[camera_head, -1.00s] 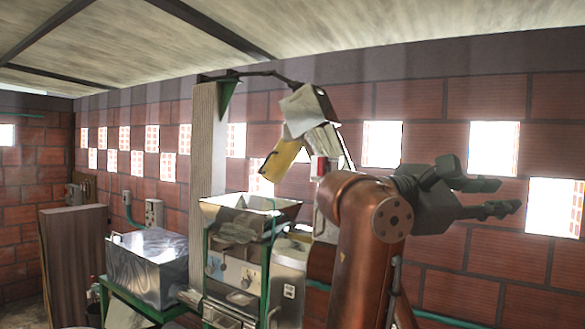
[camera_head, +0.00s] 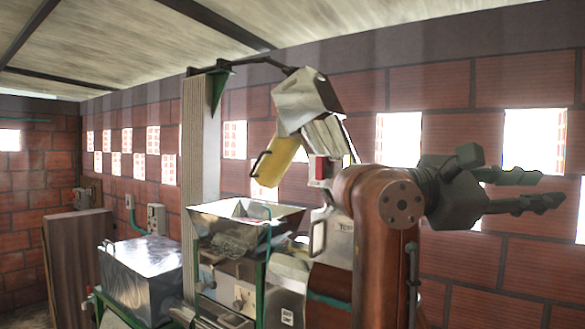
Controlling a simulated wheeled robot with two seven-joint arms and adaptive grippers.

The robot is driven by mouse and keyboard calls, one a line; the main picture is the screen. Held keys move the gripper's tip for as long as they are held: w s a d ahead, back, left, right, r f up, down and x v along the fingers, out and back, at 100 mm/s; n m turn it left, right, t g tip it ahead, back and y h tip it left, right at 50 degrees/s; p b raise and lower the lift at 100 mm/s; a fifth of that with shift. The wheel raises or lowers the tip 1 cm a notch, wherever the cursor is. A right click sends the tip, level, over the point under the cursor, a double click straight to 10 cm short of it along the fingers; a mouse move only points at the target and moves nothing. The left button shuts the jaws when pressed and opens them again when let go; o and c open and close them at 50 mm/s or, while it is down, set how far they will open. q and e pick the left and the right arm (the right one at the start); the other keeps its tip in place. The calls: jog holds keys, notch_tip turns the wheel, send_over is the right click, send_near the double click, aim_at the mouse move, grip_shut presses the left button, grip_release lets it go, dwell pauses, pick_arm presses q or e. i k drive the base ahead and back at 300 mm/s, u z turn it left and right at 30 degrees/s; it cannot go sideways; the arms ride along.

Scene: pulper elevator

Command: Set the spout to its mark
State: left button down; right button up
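The spout (camera_head: 277,160) is a yellow chute with a dark handle on its left side. It hangs tilted down and to the left under the grey metal elevator head (camera_head: 305,98), above the steel hopper (camera_head: 247,212). I cannot make out a mark for it. My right gripper (camera_head: 551,189) is at the right, its dark fingers apart and nothing between them. It points right, away from the spout, and looks well clear of it in the picture. My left gripper is not in view.
A tall post (camera_head: 200,150) with a green bracket (camera_head: 219,85) stands left of the spout. A metal box (camera_head: 140,268) sits on a green stand at lower left. A red-fronted switch box (camera_head: 318,168) is right of the spout. The brick wall (camera_head: 480,280) is behind.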

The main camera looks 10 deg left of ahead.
aim_at(280, 152)
jog(key=u, duration=0.5)
jog(key=i, duration=0.5)
jog(key=u, duration=0.85)
jog(key=i, duration=1)
jog(key=u, duration=0.15)
